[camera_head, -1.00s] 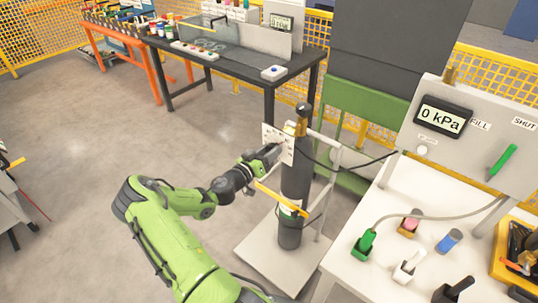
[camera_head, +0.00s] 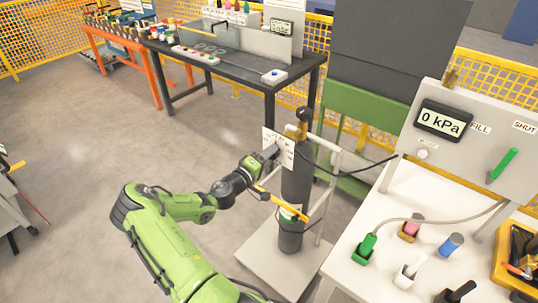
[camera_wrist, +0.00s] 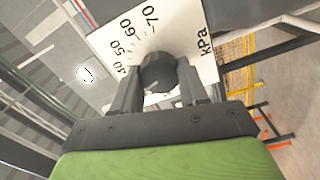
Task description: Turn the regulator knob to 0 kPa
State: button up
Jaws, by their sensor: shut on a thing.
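The regulator knob (camera_wrist: 158,72) is a dark round knob on a white dial plate (camera_wrist: 105,38) marked 40 to 70 and kPa in the wrist view. My gripper (camera_wrist: 160,84) has one finger on each side of the knob and is shut on it. The knob's pointer is not clear. In the head view my gripper (camera_head: 272,153) reaches the white plate (camera_head: 286,150) on the dark gas cylinder (camera_head: 296,182), and hides the knob there. The display (camera_head: 443,121) on the panel reads 0 kPa.
The cylinder stands on a pale wheeled base (camera_head: 262,262) with upright rails. A yellow bar (camera_head: 287,207) crosses in front of it. A white table (camera_head: 345,270) with coloured fittings stands at the right. A black bench (camera_head: 240,67) is behind; open floor lies left.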

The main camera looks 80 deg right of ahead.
jog(key=shift+a+f+n+p, duration=0.1)
jog(key=shift+n+p, duration=1.65)
jog(key=shift+n, duration=2.75)
jog(key=shift+f+n+p, duration=0.1)
jog(key=shift+n+p, duration=1.6)
jog(key=shift+n, duration=2.8)
jog(key=o, duration=1.1)
jog(key=shift+c, duration=0.2)
jog(key=v, duration=1.5)
jog(key=shift+a+b, duration=0.3)
jog(key=shift+b, duration=0.1)
jog(key=shift+w, duration=0.2)
